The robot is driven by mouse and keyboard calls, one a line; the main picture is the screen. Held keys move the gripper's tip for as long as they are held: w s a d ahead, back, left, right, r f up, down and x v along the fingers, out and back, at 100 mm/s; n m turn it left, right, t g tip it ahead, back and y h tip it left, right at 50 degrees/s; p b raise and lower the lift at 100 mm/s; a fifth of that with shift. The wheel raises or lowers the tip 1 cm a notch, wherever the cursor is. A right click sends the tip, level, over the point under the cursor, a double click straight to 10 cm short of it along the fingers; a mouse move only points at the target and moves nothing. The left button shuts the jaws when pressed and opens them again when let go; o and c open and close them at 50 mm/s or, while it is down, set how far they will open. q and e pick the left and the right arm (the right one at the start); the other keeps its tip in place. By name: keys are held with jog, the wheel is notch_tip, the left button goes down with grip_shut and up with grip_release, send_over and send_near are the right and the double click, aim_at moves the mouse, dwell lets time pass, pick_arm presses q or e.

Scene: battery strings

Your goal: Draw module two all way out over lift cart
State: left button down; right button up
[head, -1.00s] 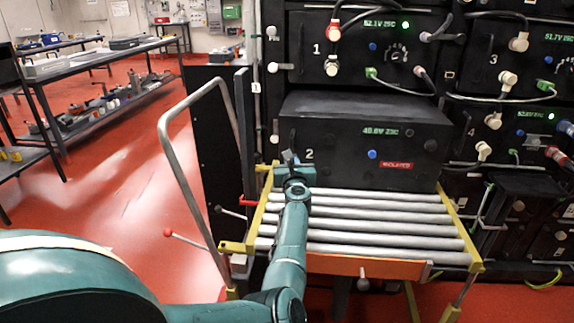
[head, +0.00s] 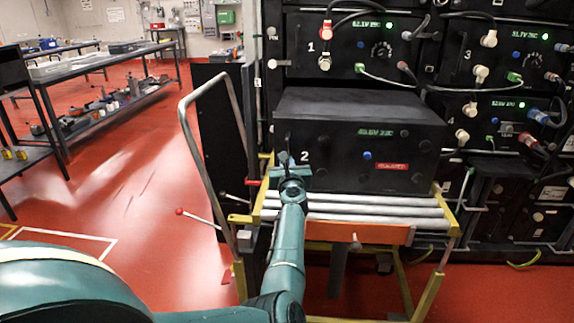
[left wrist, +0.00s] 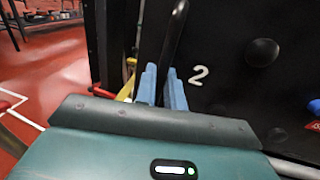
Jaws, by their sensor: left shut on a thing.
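Module two (head: 345,125), a black box marked 2 with a red label and a green display, rests on the rollers of the lift cart (head: 360,235). Its body covers the rear rollers, and several rollers (head: 370,211) show bare in front of it. Whether its back end is clear of the rack is hidden. My left gripper (head: 292,172) is at the left of its front face. In the left wrist view, the blue fingers (left wrist: 163,88) are shut on the black upright handle (left wrist: 174,40) beside the white 2. My right gripper is not in view.
The rack (head: 395,45) behind holds modules one and three with cables plugged in. The cart has a bent grey push handle (head: 195,150) and a red-knobbed lever (head: 180,211) at left. Benches (head: 100,70) stand far left, with free red floor between.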

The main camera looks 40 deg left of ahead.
pick_arm(q)
jog(key=shift+s+a+f, duration=0.1)
jog(key=shift+a+f, duration=0.05)
jog(key=shift+f, duration=0.05)
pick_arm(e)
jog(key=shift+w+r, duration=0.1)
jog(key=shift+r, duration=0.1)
pick_arm(q)
jog(key=c, duration=1.6)
grip_release()
jog(key=shift+r, duration=0.15)
